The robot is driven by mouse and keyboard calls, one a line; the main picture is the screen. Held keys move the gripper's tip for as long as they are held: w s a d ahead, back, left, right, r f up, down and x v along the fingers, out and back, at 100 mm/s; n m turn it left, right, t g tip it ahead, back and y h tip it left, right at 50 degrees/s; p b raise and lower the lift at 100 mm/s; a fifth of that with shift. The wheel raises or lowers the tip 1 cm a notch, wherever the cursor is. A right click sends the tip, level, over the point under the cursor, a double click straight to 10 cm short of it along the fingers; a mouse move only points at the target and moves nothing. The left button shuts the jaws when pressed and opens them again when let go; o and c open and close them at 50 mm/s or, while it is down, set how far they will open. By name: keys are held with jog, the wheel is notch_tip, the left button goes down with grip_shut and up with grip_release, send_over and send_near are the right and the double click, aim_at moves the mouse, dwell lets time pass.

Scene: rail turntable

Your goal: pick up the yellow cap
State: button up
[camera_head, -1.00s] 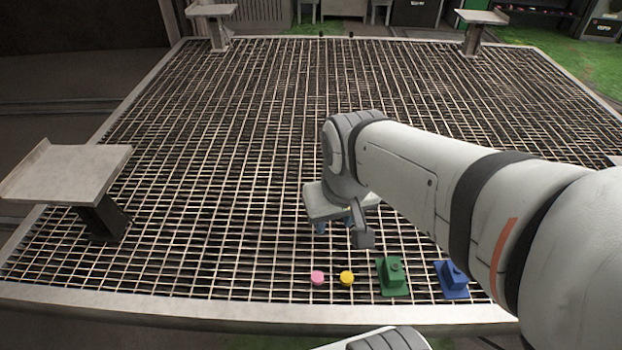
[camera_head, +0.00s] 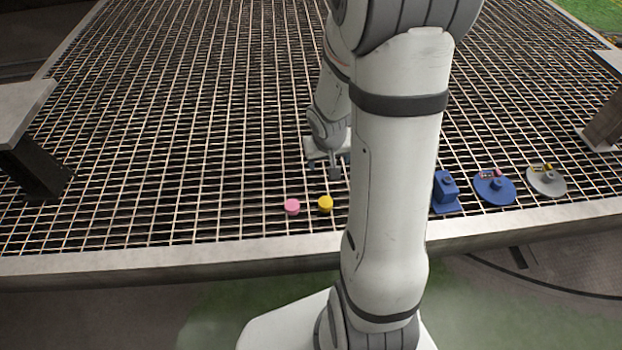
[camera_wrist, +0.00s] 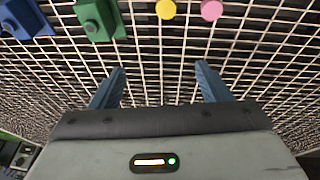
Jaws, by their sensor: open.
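The yellow cap (camera_head: 326,203) is a small round disc on the metal grating, near its front edge. It also shows at the top of the wrist view (camera_wrist: 166,9). A pink cap (camera_head: 292,206) lies just left of it in the head view, and right of it in the wrist view (camera_wrist: 211,10). My gripper (camera_head: 330,172) is above the grating, a little beyond the yellow cap. In the wrist view its two blue fingers (camera_wrist: 160,82) are spread wide with only grating between them. The yellow cap is apart from the fingers.
A green block (camera_wrist: 97,18) and a blue block (camera_head: 445,192) stand beside the caps; my arm hides the green one in the head view. A blue round base (camera_head: 494,188) and a grey round base (camera_head: 546,181) are further right. Grating left of the caps is clear.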

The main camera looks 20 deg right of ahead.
jog(key=y+b, duration=0.1)
jog(key=b, duration=0.5)
send_near(326, 202)
notch_tip(326, 202, down, 2)
jog(key=b+x, duration=0.6)
jog(key=x, duration=0.1)
jog(key=shift+w, duration=0.2)
jog(key=shift+d+r, duration=0.1)
jog(key=shift+r, duration=0.05)
jog(key=c, duration=1.1)
